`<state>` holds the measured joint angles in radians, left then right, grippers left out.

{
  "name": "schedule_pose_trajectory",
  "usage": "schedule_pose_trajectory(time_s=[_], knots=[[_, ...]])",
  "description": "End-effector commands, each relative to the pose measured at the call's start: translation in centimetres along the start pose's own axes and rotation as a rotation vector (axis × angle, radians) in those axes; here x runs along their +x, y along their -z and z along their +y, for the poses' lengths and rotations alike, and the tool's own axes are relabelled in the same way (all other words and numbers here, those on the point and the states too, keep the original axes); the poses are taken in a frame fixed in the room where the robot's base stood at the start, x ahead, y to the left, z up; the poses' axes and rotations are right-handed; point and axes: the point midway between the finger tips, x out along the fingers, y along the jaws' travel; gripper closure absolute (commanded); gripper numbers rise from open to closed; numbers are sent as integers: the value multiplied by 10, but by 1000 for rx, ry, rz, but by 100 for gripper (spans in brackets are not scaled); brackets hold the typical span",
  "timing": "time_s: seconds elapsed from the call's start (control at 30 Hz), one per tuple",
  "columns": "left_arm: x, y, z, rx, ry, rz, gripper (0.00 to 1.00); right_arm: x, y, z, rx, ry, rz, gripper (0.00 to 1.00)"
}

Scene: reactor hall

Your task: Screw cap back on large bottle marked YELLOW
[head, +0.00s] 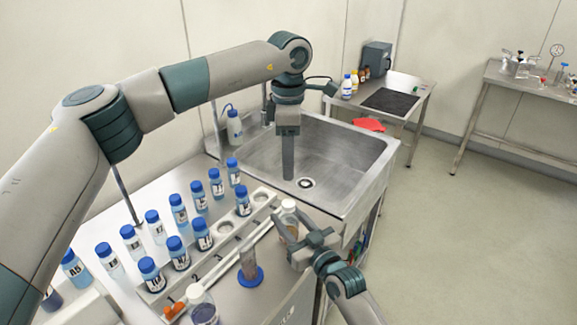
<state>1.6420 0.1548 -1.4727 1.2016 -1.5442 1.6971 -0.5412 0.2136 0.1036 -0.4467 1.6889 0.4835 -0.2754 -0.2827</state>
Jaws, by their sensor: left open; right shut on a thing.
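My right gripper (287,232) is shut around a bottle (289,207) with a pale top and amber-brownish contents, at the counter's right side near the sink. Its label is too small or hidden to read, and I cannot tell whether the pale top is a cap or a bare neck. My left gripper (288,178) points straight down over the sink, above and behind that bottle. It is open, seen edge-on, with nothing visible in it. No lettering YELLOW is legible, and I cannot pick out a loose cap.
Several blue-capped bottles (203,235) stand around a white numbered rack (205,268). A clear cylinder on a blue base (251,278) and a white-topped bottle (203,308) stand in front. The steel sink (345,150) lies behind; a wash bottle (234,128) stands at its left.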

Motion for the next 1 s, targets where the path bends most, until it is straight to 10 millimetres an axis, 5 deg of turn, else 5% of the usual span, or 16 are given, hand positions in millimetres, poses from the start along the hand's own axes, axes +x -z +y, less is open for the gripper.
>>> schedule_pose_trajectory(time_s=[0.23,0.27,0.33,0.77,1.0], knots=[[0,0,0,0,0,0,52,0,-1,0,0,0,-2,100],[0,0,0,0,0,0,52,0,-1,0,0,0,-2,52],[0,0,0,0,0,0,52,0,-1,0,0,0,-1,37],[1,0,0,0,1,0,52,-4,-1,0,0,0,-1,37],[8,0,0,0,1,0,52,-26,-3,0,-2,0,-1,37]])
